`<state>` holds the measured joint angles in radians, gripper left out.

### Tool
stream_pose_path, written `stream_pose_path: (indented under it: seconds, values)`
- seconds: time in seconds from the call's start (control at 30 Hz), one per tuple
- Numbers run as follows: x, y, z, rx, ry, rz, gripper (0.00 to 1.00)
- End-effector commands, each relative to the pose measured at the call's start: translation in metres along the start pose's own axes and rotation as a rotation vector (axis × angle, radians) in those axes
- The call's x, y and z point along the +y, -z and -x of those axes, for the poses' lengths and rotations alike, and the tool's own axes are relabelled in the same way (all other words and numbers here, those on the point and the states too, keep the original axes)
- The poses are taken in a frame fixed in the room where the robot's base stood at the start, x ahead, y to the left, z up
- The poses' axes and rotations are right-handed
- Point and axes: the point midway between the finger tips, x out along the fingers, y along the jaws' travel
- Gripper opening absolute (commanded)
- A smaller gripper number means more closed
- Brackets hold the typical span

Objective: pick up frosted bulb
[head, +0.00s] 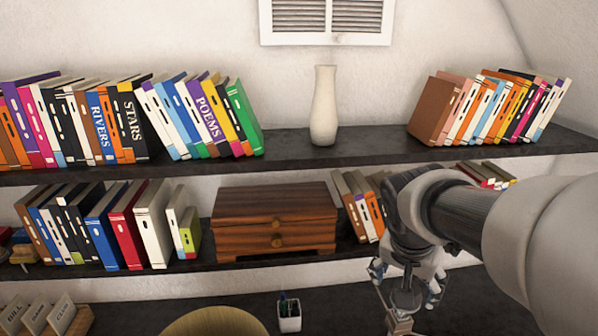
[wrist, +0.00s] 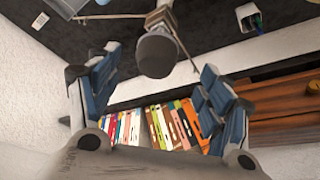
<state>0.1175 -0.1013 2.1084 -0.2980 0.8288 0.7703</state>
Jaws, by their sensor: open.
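My gripper (head: 406,285) is at the right of the head view, low in front of the lower shelf, pointing down. In the wrist view its two blue-padded fingers (wrist: 158,80) are spread wide with nothing between the pads. A rounded, matte grey-brown thing (wrist: 157,54), seemingly the frosted bulb, shows just beyond and between the fingertips, apart from both. It is at a wooden piece (wrist: 160,17) with thin rods running out to both sides. In the head view a bit of wood (head: 398,323) shows under the gripper; the bulb cannot be made out there.
A white pen cup (head: 289,313) stands left of my gripper on the dark lower surface (head: 345,303). A wooden drawer box (head: 275,222) and leaning books (head: 362,208) fill the shelf behind. A round wooden top (head: 214,322) is at the bottom. A white vase (head: 324,106) stands above.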

Motion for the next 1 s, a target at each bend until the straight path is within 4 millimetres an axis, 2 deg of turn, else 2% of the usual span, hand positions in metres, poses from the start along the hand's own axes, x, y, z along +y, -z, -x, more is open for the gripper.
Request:
stream_pose_path:
  seconds: [0.1,0.37,0.63,0.93,1.0]
  values:
    - [0.001,0.0,-0.02,-0.002,-0.002,0.0,0.72]
    - [0.001,0.001,-0.038,-0.002,-0.002,0.0,0.72]
    - [0.004,0.004,-0.076,-0.002,-0.001,0.0,0.72]
    - [0.004,0.005,-0.082,0.001,0.002,0.0,0.72]
    - [0.004,0.005,-0.082,0.0,0.002,0.0,0.69]
